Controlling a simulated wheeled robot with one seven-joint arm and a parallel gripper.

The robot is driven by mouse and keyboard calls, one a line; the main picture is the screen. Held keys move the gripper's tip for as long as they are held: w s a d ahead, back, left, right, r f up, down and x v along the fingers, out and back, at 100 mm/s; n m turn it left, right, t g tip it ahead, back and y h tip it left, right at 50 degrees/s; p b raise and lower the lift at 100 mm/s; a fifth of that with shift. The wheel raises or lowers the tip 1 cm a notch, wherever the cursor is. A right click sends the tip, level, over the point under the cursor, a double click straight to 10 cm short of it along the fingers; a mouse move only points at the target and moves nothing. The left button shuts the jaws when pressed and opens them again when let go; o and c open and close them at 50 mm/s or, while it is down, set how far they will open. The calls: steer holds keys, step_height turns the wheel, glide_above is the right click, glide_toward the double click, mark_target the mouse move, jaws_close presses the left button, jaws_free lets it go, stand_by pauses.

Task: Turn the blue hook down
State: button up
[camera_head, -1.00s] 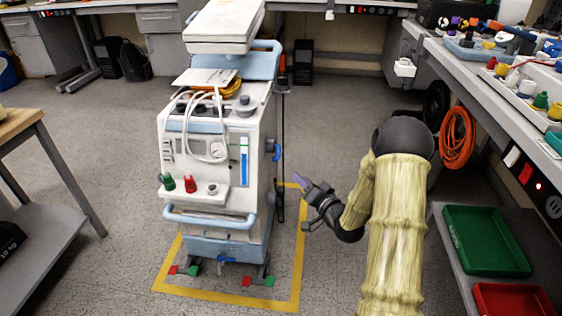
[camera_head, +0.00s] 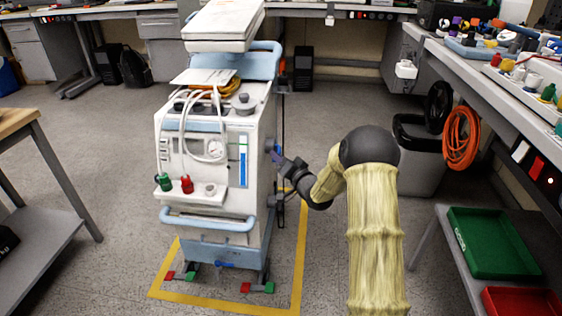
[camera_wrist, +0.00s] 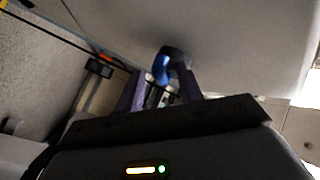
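The blue hook (camera_wrist: 174,62) sticks out from the white side panel of the medical cart (camera_head: 205,140). In the wrist view it curves at the fingertips of my gripper (camera_wrist: 162,76). The two purple fingers are apart, one on each side of the hook's lower part. I cannot tell whether they touch it. In the head view my gripper (camera_head: 279,158) is close to the cart's right side, and the hook is mostly hidden or too small to make out there.
A yellow floor outline (camera_head: 297,250) surrounds the cart's base. A workbench (camera_head: 490,95) with green (camera_head: 492,243) and red (camera_head: 520,300) trays below it stands on the right. A grey table (camera_head: 45,240) is at the left. The floor between is clear.

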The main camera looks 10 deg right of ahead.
steer(key=shift+d, duration=0.1)
jaws_close()
steer(key=n+t+y+b, duration=0.1)
steer(key=b, duration=0.1)
steer(key=f+n+t+b, duration=0.1)
steer(key=n+b, duration=0.1)
steer(key=w+n+t+y+b, duration=0.1)
steer(key=b, duration=0.2)
steer(key=shift+w+d+f+y, duration=0.1)
steer(key=shift+f+y, duration=0.2)
steer(key=shift+f, duration=0.1)
jaws_free()
